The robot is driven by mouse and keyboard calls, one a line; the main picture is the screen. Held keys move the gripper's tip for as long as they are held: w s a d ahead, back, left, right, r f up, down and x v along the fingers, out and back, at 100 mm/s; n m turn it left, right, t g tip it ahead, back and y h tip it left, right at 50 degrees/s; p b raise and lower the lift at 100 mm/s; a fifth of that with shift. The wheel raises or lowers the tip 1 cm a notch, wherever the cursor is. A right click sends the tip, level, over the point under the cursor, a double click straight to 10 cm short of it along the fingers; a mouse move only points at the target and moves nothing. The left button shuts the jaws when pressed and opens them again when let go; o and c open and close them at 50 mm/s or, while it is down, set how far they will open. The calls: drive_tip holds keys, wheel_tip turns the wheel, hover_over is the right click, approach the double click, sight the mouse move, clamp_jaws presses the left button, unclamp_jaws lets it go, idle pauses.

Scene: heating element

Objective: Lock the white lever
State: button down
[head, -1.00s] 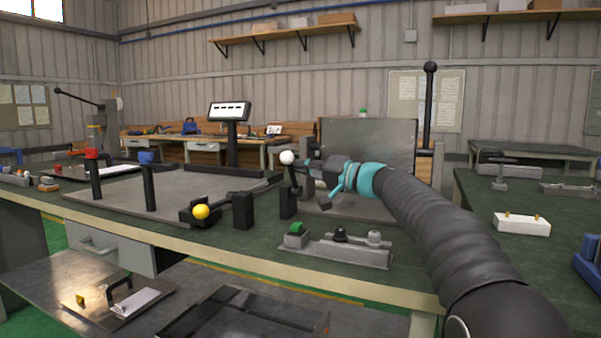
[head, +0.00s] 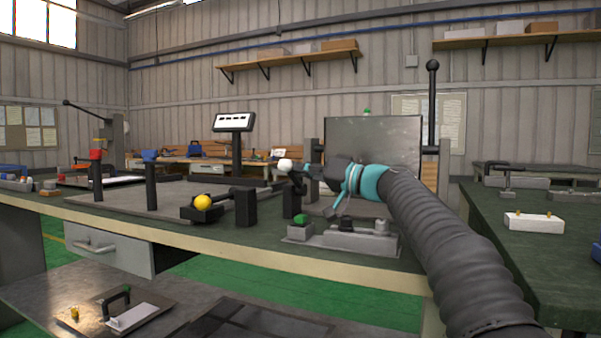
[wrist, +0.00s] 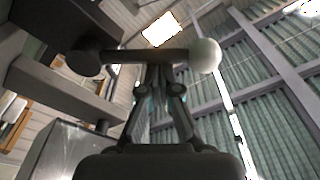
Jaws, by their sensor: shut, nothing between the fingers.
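The white lever has a white ball knob (head: 285,165) on a short dark arm. It rises from a black block (head: 291,203) near the front of the green bench and leans up and to the left. In the wrist view the white knob (wrist: 206,55) is at the right end of the dark lever bar (wrist: 145,57), with a round pivot at the left end. My gripper (head: 310,170) is just right of the knob in the head view. In the wrist view my gripper's fingertips (wrist: 156,75) are shut and empty, close against the bar; contact is unclear.
A yellow-knob lever (head: 203,202) lies left of the black block. A grey fixture with a green button (head: 301,220) stands in front. Posts with red (head: 96,155) and blue (head: 150,155) tops stand left. An upright grey plate (head: 372,155) rises behind my gripper.

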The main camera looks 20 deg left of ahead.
wheel_tip(320, 180, up, 4)
drive_tip(key=w+f+p, duration=0.1)
drive_tip(key=w+p, duration=0.1)
drive_tip(key=p, duration=0.3)
drive_tip(key=s+d+f+b, duration=0.1)
drive_tip(key=d+b, duration=0.2)
drive_tip(key=d, duration=0.6)
drive_tip(key=shift+d, duration=0.15)
drive_tip(key=shift+s, duration=0.2)
